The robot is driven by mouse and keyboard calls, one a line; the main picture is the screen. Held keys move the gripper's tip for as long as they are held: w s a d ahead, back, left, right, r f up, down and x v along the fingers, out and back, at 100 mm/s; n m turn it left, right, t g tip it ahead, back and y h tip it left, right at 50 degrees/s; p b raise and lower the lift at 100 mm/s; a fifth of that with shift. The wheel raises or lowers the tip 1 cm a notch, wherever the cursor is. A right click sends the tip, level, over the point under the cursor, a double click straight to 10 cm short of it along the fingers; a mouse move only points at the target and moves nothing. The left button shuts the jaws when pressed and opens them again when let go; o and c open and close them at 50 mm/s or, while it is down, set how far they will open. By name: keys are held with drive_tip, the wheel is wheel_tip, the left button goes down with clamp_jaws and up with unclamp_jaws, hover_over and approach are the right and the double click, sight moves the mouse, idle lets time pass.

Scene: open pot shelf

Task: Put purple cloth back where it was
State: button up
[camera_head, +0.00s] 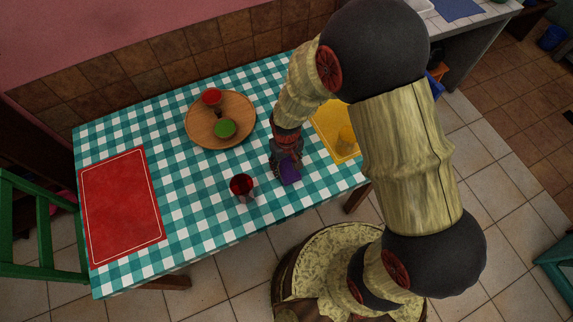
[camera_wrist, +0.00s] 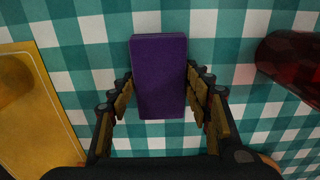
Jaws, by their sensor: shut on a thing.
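The purple cloth (camera_wrist: 158,78) shows as a folded rectangular block between the fingers of my gripper (camera_wrist: 158,92) in the wrist view. My gripper is shut on it, one finger on each long side. In the head view the cloth (camera_head: 289,171) is partly hidden by my gripper (camera_head: 286,166), over the right part of the checked table. I cannot tell whether the cloth touches the table.
A red cup (camera_head: 241,186) stands to the left of my gripper. A yellow mat (camera_head: 325,121) with a yellow cup (camera_head: 346,140) lies to the right. A round wooden tray (camera_head: 196,127) holds red and green items. A red mat (camera_head: 121,207) lies at left; the table's front middle is clear.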

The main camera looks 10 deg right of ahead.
drive_tip(key=o, duration=1)
drive_tip(key=shift+o, duration=0.2)
wheel_tip(320, 180, up, 12)
drive_tip(key=r+p, duration=0.1)
drive_tip(key=p, duration=0.3)
wheel_tip(320, 180, up, 8)
drive_tip(key=t, duration=0.1)
hover_over(287, 166)
drive_tip(key=d, duration=0.3)
drive_tip(key=s+d+r+m+t, duration=0.1)
drive_tip(key=s+d+r, duration=0.3)
drive_tip(key=r, duration=0.6)
drive_tip(key=s+d+r+m+t, duration=0.2)
drive_tip(key=s+d+r+t, duration=0.1)
drive_tip(key=s+r, duration=0.5)
wheel_tip(287, 166, up, 2)
drive_tip(key=shift+s+d+t, duration=0.15)
drive_tip(key=shift+d+t, duration=0.15)
drive_tip(key=shift+d, duration=0.6)
